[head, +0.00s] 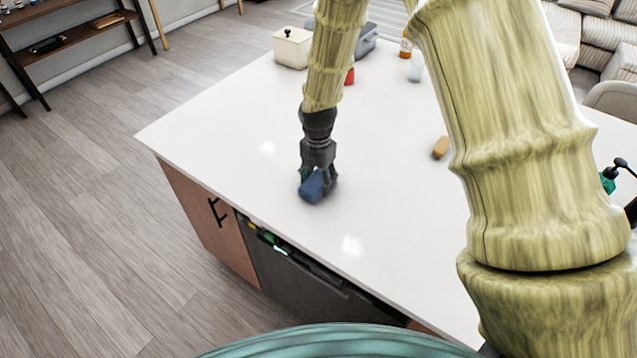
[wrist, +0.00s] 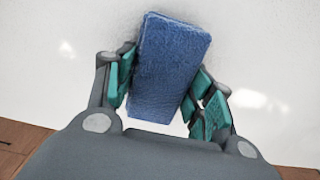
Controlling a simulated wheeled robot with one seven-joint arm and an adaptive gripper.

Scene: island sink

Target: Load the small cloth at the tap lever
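A small blue block-like cloth (wrist: 168,70) sits between the two fingers of my gripper (wrist: 165,82) in the wrist view. The finger pads appear to touch its left and right sides, and it lies slightly tilted between them. In the head view my gripper (head: 318,180) points down near the front left part of the white counter, with the blue cloth (head: 312,187) at its fingertips. I cannot tell whether the cloth rests on the counter or is just above it. The tap lever does not show in either view.
The white island counter (head: 230,125) is clear around my gripper. A brown block (head: 440,147) lies to the right. A cream canister (head: 292,48), a grey container (head: 364,40), a red item (head: 349,76) and bottles (head: 416,68) stand at the back. A dark-pumped dispenser (head: 609,180) is at far right.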

